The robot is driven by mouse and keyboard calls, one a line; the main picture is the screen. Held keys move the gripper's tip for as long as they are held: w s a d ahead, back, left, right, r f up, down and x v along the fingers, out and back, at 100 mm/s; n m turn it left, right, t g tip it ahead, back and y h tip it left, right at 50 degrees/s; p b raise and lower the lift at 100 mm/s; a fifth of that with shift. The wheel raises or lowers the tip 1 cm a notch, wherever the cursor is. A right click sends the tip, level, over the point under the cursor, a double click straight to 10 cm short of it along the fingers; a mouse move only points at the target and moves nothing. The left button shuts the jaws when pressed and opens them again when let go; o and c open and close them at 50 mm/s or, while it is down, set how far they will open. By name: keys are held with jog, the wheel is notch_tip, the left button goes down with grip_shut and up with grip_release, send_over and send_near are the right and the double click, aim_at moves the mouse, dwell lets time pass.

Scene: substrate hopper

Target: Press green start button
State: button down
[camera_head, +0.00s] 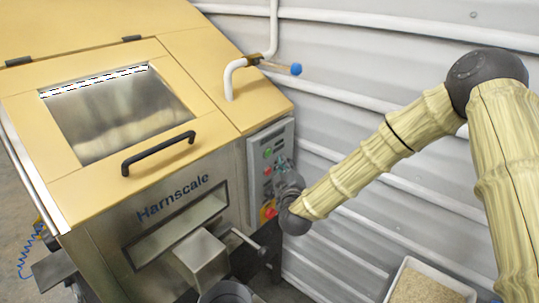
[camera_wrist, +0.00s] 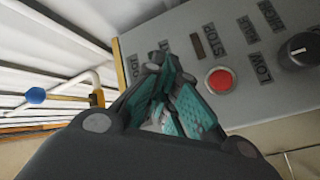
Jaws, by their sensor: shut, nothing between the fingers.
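The green start button (camera_head: 267,152) is on the grey control panel (camera_head: 287,131) at the right side of the hopper machine. A red button (camera_head: 267,170) sits below it. My gripper (camera_head: 280,163) is shut and empty, with its tips close to the panel, just right of the two buttons. In the wrist view my gripper (camera_wrist: 171,68) points at the panel, beside the red stop button (camera_wrist: 219,80). The green button does not show there; the fingers cover that part of the panel. I cannot tell whether the tips touch the panel.
A red and yellow emergency stop (camera_head: 268,211) is low on the panel. A black knob (camera_wrist: 298,50) shows in the wrist view. A pipe with a blue-tipped valve handle (camera_head: 295,69) stands above the panel. A bin of substrate (camera_head: 395,276) is at the lower right.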

aim_at(269, 153)
jog(key=shift+w+a, duration=0.55)
jog(key=shift+a, duration=0.25)
jog(key=shift+w+a, duration=0.15)
jog(key=shift+a, duration=0.05)
dwell(0.9)
jog(key=shift+w+a, duration=0.1)
jog(key=shift+a, duration=0.1)
